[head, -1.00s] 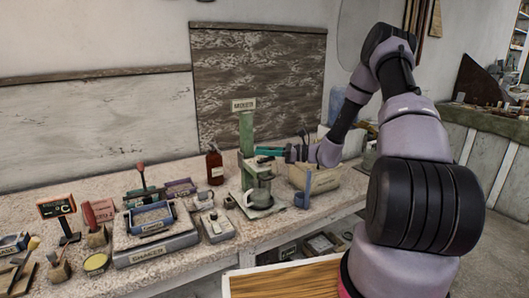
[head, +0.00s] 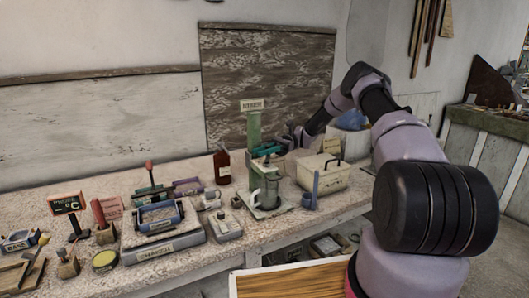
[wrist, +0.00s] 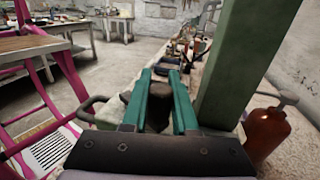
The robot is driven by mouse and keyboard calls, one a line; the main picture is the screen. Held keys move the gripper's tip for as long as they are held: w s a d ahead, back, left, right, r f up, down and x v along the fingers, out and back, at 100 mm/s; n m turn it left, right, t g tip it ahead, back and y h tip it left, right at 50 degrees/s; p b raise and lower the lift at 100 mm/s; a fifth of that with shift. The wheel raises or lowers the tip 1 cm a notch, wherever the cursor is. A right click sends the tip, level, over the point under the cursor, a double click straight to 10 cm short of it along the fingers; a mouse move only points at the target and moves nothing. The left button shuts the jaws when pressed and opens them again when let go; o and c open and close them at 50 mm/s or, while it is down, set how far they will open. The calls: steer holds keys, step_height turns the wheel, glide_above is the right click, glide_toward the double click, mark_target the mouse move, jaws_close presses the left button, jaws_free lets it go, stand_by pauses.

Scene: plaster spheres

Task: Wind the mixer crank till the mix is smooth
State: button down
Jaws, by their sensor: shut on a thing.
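The mixer stands on the bench as a green post (head: 254,130) with a labelled sign (head: 252,104) on top. A greenish jug (head: 268,190) with a pale handle stands on its base, below the mixer head. My gripper (head: 268,151) is at the top of the mixer, just right of the post, reaching in from the back right. In the wrist view its teal fingers (wrist: 160,90) are closed around the dark crank knob (wrist: 154,108), with the green post close on the right. The rest of the crank is hidden. The mix inside the jug cannot be made out.
A red-brown bottle (head: 222,168) stands left of the mixer. A cream bin (head: 323,174) with a dark handle and a blue upright holder (head: 314,190) stand to its right. The shaker (head: 165,240) and several small tools fill the left bench.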

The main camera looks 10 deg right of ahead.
steer(key=shift+s+a+n+g+h, duration=0.1)
steer(key=shift+a+n+g+h, duration=0.1)
steer(key=shift+n+g+h, duration=0.45)
steer(key=shift+s+a+n+g+h, duration=0.15)
steer(key=shift+n+g+h, duration=0.25)
steer(key=shift+g, duration=0.35)
steer(key=c, duration=0.7)
jaws_free()
